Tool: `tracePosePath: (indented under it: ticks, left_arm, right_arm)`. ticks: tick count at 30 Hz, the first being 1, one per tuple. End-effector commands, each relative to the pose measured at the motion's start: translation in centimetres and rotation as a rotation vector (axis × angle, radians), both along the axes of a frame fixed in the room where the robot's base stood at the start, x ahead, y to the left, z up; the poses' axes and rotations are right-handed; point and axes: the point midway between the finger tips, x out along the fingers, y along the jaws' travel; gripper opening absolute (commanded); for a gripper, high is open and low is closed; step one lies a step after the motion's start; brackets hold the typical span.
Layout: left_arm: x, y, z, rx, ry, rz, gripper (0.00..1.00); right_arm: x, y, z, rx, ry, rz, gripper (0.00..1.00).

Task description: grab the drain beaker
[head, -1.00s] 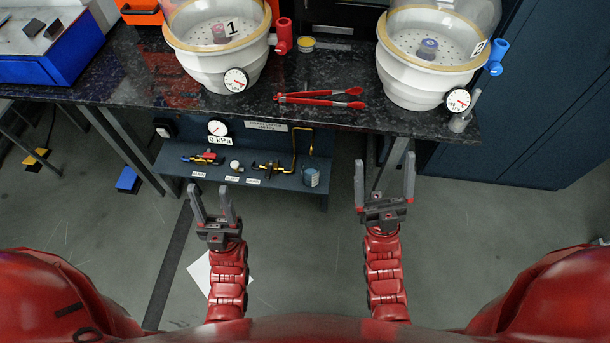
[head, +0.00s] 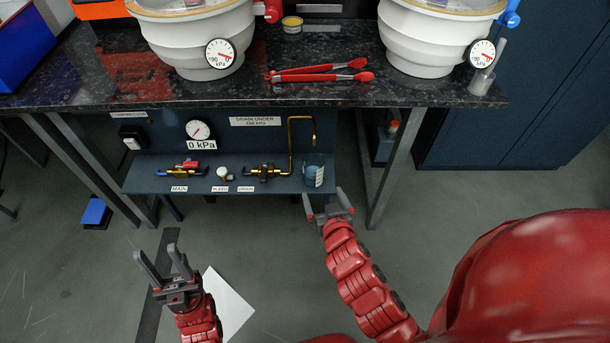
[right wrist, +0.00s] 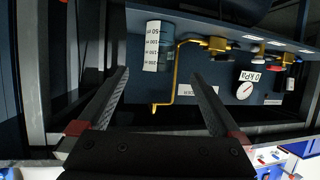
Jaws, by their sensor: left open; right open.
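The drain beaker (head: 314,171) is a small bluish cup with a white graduated label. It stands at the right end of the blue shelf under the bench, near the brass drain pipe (head: 291,135). In the right wrist view the beaker (right wrist: 158,46) shows ahead, beyond the fingertips, with scale marks on its label. My right gripper (head: 329,202) is open and empty, just below and in front of the beaker, apart from it in the wrist view. My left gripper (head: 157,262) is open and empty, lower left, away from the shelf.
The shelf (head: 142,184) also carries the main valve (head: 180,171), a bleed valve (head: 223,174) and the drain valve (head: 266,171). A bench leg (head: 397,165) stands right of the beaker. Red tongs (head: 320,76) and two white vessels sit on the bench above.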

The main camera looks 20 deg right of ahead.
Motion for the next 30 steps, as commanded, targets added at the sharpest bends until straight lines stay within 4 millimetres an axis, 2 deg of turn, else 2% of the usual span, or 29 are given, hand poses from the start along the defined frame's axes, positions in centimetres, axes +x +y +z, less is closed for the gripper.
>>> tracePosePath:
  ticks: [13, 18, 25, 30]
  left_arm:
    - [0.0, 0.0, -1.6, 0.000, 0.000, 0.000, 0.50]
    - [0.0, 0.0, -1.8, 0.000, 0.000, 0.000, 0.50]
    - [0.0, 0.0, -2.1, 0.000, 0.000, 0.000, 0.50]
    - [0.0, 0.0, -2.8, 0.000, 0.000, 0.000, 0.50]
  right_arm:
    - [8.9, -0.7, -3.6, 0.000, -0.003, 0.001, 1.00]
    - [10.5, -0.8, -4.3, -0.001, -0.002, 0.004, 1.00]
    - [11.7, -0.9, -4.7, 0.001, -0.005, 0.004, 1.00]
    - [13.9, -1.3, -5.9, 0.000, -0.003, 0.002, 1.00]
